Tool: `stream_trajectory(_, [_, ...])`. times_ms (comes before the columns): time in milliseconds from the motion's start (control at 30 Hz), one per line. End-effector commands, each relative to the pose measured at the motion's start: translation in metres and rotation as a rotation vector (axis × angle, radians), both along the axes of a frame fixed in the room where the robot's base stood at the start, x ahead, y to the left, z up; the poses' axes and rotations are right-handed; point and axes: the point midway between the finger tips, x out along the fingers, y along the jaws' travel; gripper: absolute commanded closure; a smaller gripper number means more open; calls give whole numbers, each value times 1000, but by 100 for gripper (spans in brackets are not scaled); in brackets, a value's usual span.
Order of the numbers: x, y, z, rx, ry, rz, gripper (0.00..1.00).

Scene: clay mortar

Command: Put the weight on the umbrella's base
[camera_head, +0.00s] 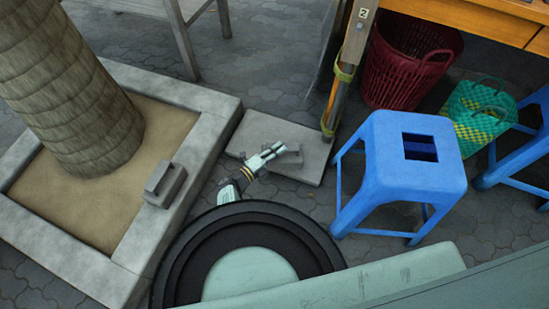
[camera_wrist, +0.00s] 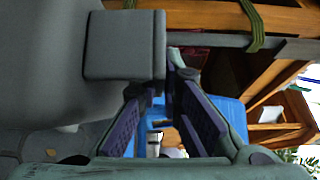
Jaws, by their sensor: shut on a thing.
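The umbrella's base looks like the flat grey slab (camera_head: 252,128) on the pavement in the head view, beside a strapped post. My gripper (camera_head: 286,152) is low over this slab, its fingers pointing right in the picture. In the wrist view, my gripper (camera_wrist: 172,72) has its fingers closed in close together. A grey block, which looks like the weight (camera_wrist: 125,45), sits at the fingertips. In the head view its grey blends with the slab. I cannot tell whether it touches the slab.
A similar grey block (camera_head: 165,184) rests on the tree planter's rim (camera_head: 190,150). A blue stool (camera_head: 390,180) stands right of the slab. The strapped post (camera_head: 345,75), a red basket (camera_head: 405,65) and a green basket (camera_head: 480,115) are behind. Open paving lies beyond the slab.

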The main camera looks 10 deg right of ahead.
Motion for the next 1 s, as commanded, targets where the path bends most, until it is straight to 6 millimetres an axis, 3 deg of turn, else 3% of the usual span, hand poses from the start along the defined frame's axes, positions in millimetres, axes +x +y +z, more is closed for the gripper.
stream_trajectory(100, [19, -19, 0, -9, -14, -4, 100])
stream_trajectory(500, [64, -71, -4, -10, -14, -3, 100])
stream_trajectory(767, [73, -82, -3, -10, -13, 0, 100])
stream_trajectory(1000, [73, -82, -22, -10, -10, 0, 100])
